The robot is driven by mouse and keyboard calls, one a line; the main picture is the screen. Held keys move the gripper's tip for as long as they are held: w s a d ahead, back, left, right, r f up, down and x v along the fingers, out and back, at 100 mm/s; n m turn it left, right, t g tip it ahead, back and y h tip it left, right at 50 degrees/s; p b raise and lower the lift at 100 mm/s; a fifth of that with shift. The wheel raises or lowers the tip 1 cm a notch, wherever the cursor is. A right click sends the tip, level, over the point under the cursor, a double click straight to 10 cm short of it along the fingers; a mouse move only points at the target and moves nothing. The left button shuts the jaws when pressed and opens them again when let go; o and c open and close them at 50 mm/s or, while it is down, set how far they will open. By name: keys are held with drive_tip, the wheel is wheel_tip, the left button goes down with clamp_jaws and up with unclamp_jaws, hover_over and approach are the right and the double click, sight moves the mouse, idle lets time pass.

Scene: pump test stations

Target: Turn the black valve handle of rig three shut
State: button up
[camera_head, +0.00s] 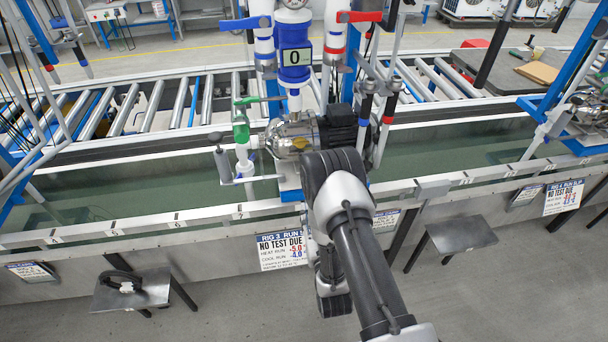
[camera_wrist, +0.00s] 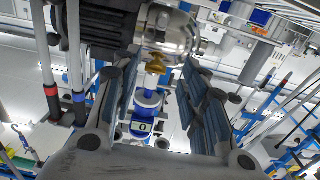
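Rig three's pump (camera_head: 293,138) has a silver body and black motor (camera_head: 340,130), behind my wrist in the head view. I cannot clearly make out a black valve handle; my arm covers part of the pump front. A dark-topped grey cylinder (camera_head: 222,162) stands left of the pump, by the green valve handle (camera_head: 252,99). My gripper (camera_wrist: 162,68) is open and empty in the wrist view, its ribbed fingers apart. A brass fitting (camera_wrist: 154,70) appears between the fingers; contact cannot be told. The silver pump body (camera_wrist: 170,32) lies beyond. In the head view my fingers are hidden.
A blue valve handle (camera_head: 245,23), a red valve handle (camera_head: 359,16) and a blue meter (camera_head: 295,57) reading 0 stand above the pump.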

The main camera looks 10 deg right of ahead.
drive_tip(key=w+b, duration=0.1)
drive_tip(key=w, duration=0.4)
drive_tip(key=w+b, duration=0.1)
drive_tip(key=w, duration=0.5)
drive_tip(key=w+b, duration=0.2)
drive_tip(key=w, duration=0.4)
drive_tip(key=shift+d, duration=0.3)
drive_tip(key=shift+c, duration=0.5)
clamp_jaws()
